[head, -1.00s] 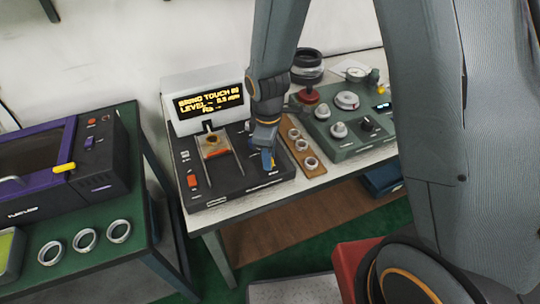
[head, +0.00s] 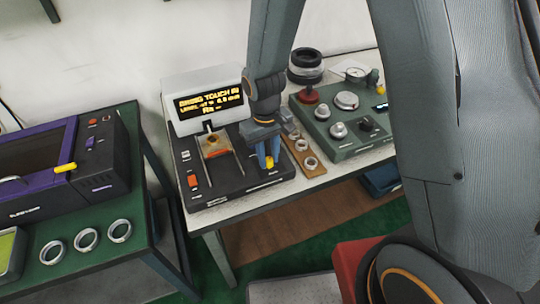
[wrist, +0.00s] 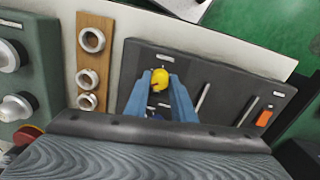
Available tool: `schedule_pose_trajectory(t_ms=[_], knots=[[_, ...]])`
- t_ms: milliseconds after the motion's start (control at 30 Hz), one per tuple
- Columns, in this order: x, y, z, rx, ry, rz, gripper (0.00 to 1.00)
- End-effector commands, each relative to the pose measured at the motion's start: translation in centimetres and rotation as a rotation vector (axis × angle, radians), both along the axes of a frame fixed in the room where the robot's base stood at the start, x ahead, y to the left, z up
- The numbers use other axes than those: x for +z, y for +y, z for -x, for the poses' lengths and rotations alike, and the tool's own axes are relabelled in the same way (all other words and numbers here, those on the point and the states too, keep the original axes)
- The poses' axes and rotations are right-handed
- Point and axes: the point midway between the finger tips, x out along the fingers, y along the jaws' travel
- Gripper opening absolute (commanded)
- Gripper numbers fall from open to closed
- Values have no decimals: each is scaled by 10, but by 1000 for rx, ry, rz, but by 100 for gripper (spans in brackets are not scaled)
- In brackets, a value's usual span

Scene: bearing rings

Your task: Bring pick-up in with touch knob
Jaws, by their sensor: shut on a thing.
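The touch knob (wrist: 160,79) is yellow with a dark mark on its top. It sits at the front right of the dark measuring unit (head: 230,188), and it also shows in the head view (head: 269,171). My gripper (wrist: 161,84) points down with its blue fingers shut on the knob, one on each side. The pick-up (head: 212,141) is a small dark arm with an orange-brown part between two pale rails, below the display. The display (head: 209,100) reads "BRING TOUCH IN" with a level line in yellow; the digits are blurred.
A wooden strip (head: 312,173) with several rings lies right of the unit. Beyond it is a green panel (head: 340,150) with knobs. An orange switch (head: 193,181) is on the unit's left side. A green bench (head: 130,232) with rings and a purple-black machine (head: 95,165) stands left.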

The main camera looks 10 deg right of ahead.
Motion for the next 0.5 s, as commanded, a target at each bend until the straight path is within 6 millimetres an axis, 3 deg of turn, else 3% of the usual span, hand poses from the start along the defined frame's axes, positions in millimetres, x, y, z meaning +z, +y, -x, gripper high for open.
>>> schedule_pose_trajectory(t_ms=[500], knots=[[3,1,-7,-306,-13,-7,0]])
